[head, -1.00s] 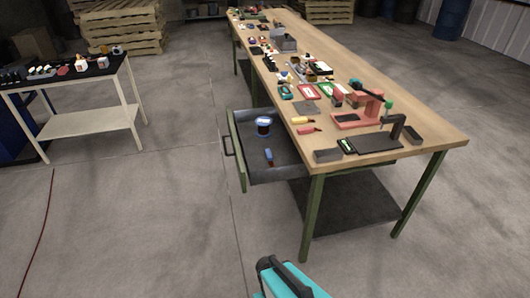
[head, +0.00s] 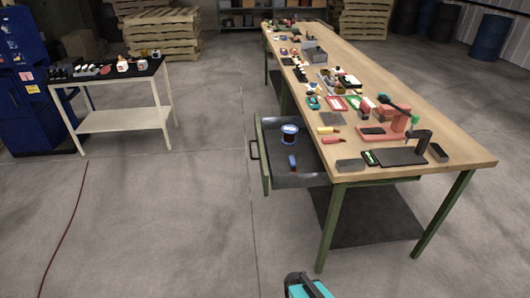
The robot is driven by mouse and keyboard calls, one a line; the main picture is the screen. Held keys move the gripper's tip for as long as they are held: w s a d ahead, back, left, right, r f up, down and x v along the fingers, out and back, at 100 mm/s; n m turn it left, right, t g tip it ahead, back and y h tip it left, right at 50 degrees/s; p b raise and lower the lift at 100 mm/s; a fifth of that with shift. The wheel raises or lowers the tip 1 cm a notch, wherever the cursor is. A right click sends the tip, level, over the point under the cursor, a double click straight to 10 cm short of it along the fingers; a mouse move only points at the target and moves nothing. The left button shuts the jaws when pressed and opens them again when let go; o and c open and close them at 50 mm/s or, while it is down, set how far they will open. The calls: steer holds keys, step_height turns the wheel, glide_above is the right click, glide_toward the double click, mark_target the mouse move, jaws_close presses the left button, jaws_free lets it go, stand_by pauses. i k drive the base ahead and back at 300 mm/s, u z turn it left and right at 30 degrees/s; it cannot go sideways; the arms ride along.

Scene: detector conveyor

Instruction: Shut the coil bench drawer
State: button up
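The coil bench drawer (head: 265,160) has a green front and stands pulled out from the left side of the long wooden-topped bench (head: 455,155). Its dark handle (head: 253,150) is on the left face of the front. Inside the drawer are a blue and white spool (head: 289,135) and a small blue item (head: 293,162). A teal and black part at the bottom edge of the head view belongs to my arm. My gripper's fingers do not show.
Tools and parts cover much of the bench top, including a red press (head: 380,132). A white cart (head: 125,120) and a blue cabinet (head: 28,80) stand at the left. A red cable (head: 65,235) lies on the floor. The floor left of the drawer is clear.

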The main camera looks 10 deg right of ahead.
mark_target(311, 171)
steer(key=u, duration=0.4)
steer(key=i, duration=0.9)
steer(key=u, duration=1.1)
steer(key=k, duration=0.4)
steer(key=u, duration=0.4)
